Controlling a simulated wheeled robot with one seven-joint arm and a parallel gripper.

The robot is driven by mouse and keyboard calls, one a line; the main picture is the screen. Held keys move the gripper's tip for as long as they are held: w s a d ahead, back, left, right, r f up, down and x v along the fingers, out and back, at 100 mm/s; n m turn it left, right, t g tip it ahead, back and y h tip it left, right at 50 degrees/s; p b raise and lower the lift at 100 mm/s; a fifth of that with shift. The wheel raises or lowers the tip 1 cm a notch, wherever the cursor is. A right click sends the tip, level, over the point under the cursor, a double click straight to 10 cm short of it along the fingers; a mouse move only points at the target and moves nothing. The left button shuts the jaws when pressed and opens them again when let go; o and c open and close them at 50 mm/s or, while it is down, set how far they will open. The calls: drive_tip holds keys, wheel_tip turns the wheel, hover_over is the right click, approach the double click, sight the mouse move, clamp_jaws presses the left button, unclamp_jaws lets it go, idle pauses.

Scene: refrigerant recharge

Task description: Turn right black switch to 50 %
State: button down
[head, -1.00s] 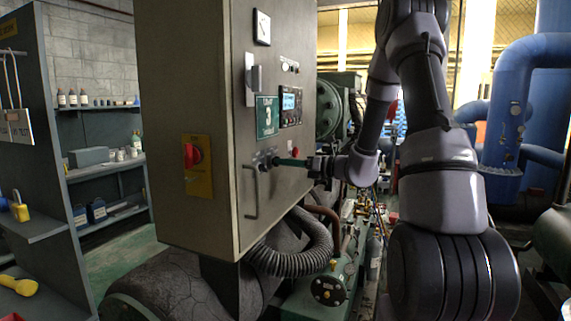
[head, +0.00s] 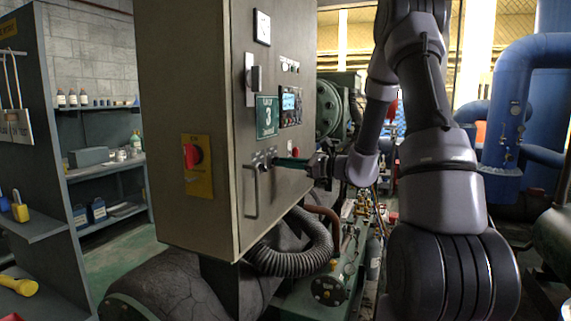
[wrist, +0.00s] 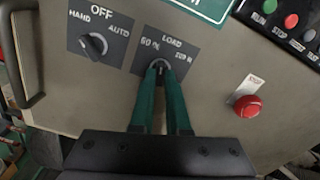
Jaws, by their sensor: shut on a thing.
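The right black switch (wrist: 160,66) is on a dark LOAD plate (wrist: 176,44) on the cabinet front in the wrist view. Blurred labels, a percent mark at left and another at right, stand beside it. My gripper (wrist: 159,70) has its two green fingers shut on this switch; the fingertips hide most of the knob, so its pointer angle is unclear. In the head view, my gripper (head: 276,162) reaches the panel from the right. The left black switch (wrist: 95,45), on a HAND/OFF/AUTO plate, is apart from my fingers.
A red button (wrist: 247,106) sits right of the switch. Small coloured buttons (wrist: 291,21) and a green sign (wrist: 204,6) are above. A door handle (head: 251,191) is at left on the grey cabinet (head: 190,75). A thick hose (head: 300,255) runs below.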

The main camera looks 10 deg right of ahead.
drive_tip(key=shift+n, duration=0.6)
drive_tip(key=n, duration=0.3)
drive_tip(key=c, duration=1)
unclamp_jaws()
drive_tip(key=shift+d, duration=0.1)
drive_tip(key=shift+v, duration=4.45)
